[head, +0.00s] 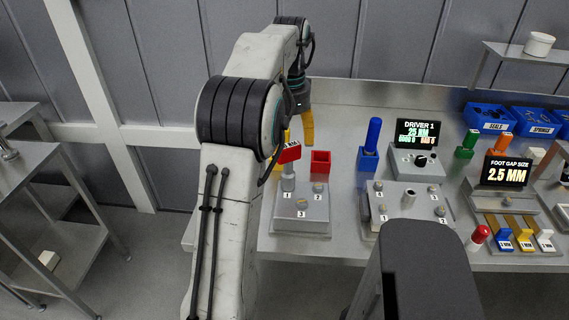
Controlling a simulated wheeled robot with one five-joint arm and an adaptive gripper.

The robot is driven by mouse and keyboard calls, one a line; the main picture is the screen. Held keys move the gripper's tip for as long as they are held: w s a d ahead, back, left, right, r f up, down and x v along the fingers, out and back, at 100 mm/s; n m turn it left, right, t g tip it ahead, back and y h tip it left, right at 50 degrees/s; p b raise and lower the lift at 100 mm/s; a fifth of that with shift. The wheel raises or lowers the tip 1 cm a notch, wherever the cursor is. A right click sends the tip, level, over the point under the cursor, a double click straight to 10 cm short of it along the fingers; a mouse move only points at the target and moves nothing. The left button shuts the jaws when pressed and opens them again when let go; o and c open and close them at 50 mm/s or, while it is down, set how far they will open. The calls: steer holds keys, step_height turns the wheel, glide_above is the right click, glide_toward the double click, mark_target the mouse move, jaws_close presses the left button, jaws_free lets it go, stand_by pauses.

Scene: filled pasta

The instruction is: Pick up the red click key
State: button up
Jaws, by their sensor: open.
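My gripper (298,138) hangs at the end of my arm, with yellow fingers apart and partly hidden by the arm. Just below it, a red piece with a white, dark-marked face (289,153) stands on a grey post at position 1 of a grey block (302,222). I cannot tell whether this is the red click key, or whether a finger touches it. An open red square holder (321,162) stands just right of it. Another red piece with a pale end (479,236) is at the right, near the table's front edge.
A blue handle (373,134) stands in a blue holder. Right of it are a second grey block (409,199), a "DRIVER 1" display (418,134), a "2.5 MM" display (505,172) and blue bins (489,118). A metal shelf (22,190) stands left.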

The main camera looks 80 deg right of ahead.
mark_target(290, 162)
steer(key=shift+s+f, duration=0.15)
steer(key=shift+f, duration=2.8)
steer(key=shift+o, duration=0.3)
jaws_close()
steer(key=shift+r, duration=0.1)
steer(key=shift+d+r, duration=0.1)
steer(key=shift+r, duration=0.35)
step_height(290, 162, up, 3)
steer(key=shift+r, duration=0.2)
steer(key=a+r+b, duration=0.1)
steer(key=a+r, duration=0.2)
steer(key=a, duration=0.3)
steer(key=s+a+r+b, duration=0.1)
steer(key=a+r, duration=0.2)
steer(key=a, duration=0.2)
steer(key=shift+s+a+r, duration=0.15)
steer(key=shift+a+r, duration=0.15)
steer(key=shift+a, duration=0.1)
steer(key=shift+r, duration=0.1)
